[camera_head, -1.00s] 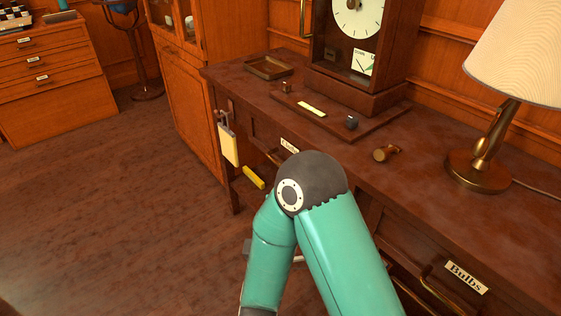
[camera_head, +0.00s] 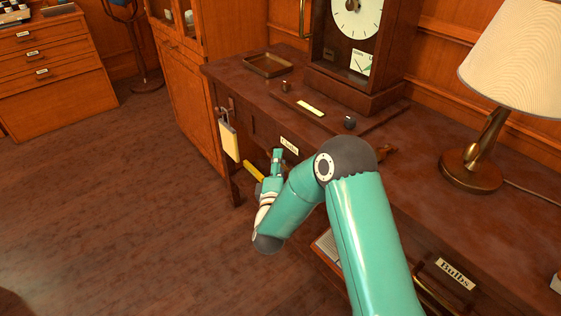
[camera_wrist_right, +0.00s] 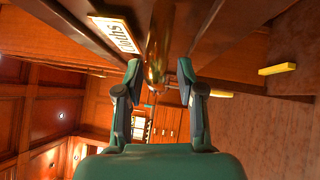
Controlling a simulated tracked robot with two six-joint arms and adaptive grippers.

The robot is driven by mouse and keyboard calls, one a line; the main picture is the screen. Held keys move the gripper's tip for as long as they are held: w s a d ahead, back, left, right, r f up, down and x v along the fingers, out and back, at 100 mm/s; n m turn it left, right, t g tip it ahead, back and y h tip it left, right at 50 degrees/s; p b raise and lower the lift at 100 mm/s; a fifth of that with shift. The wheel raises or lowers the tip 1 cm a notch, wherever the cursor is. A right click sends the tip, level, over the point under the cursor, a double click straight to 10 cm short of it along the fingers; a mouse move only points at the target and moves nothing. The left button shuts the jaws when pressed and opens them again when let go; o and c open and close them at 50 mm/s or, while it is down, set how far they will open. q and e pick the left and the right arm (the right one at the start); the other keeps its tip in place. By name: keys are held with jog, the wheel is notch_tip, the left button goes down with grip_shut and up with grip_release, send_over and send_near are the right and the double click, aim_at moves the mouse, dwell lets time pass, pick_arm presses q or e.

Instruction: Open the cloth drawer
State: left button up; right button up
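The cloth drawer's white label (camera_head: 289,146) is on the desk front, and it also shows at the upper left of the right wrist view (camera_wrist_right: 113,33). The drawer looks shut. Its brass handle (camera_wrist_right: 158,45) lies between the two fingertips of my right gripper (camera_wrist_right: 160,74) in the wrist view. The fingers stand apart, with no clear contact on the handle. In the head view my right gripper (camera_head: 277,160) is at the drawer front, just below the label, and partly hides the handle. My left gripper is not in view.
The Bulbs drawer (camera_head: 455,273) is at the right. On the desktop are a clock (camera_head: 356,45), a tray (camera_head: 268,66) and a lamp (camera_head: 478,165). The floor at left is clear.

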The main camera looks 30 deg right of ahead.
grip_shut()
dwell(0.3)
